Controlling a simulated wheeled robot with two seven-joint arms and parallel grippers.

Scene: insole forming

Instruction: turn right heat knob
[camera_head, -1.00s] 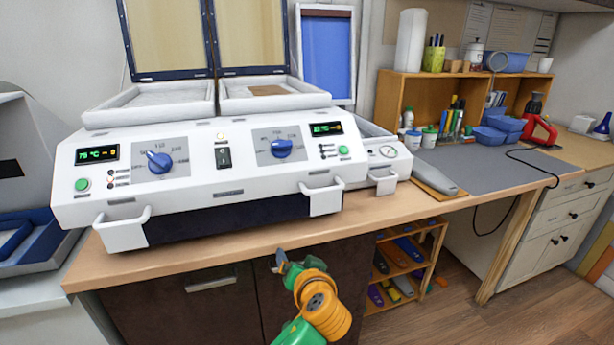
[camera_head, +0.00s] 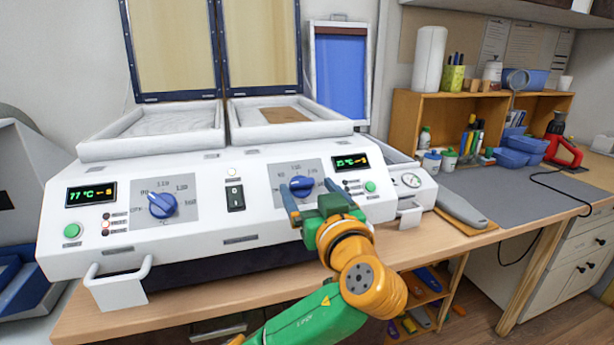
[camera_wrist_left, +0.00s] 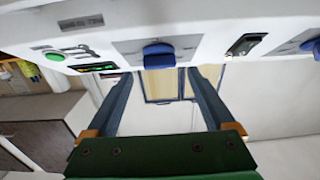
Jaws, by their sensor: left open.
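The right heat knob (camera_head: 302,186) is blue and sits on a grey dial plate on the right half of the white machine's sloped front. My left gripper (camera_head: 312,190) is open in front of it, with one finger to each side of the knob in the head view. In the left wrist view the knob (camera_wrist_left: 158,55) appears just beyond and between the two spread blue fingers of the gripper (camera_wrist_left: 158,76). I cannot tell whether the fingers touch the panel. My right gripper is not in view.
The left heat knob (camera_head: 162,205) and a black switch (camera_head: 235,197) are on the same panel. A white handle (camera_head: 118,284) sticks out at the lower left. A pressure gauge (camera_head: 411,180) is to the right. The grey mat (camera_head: 510,190) is mostly clear.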

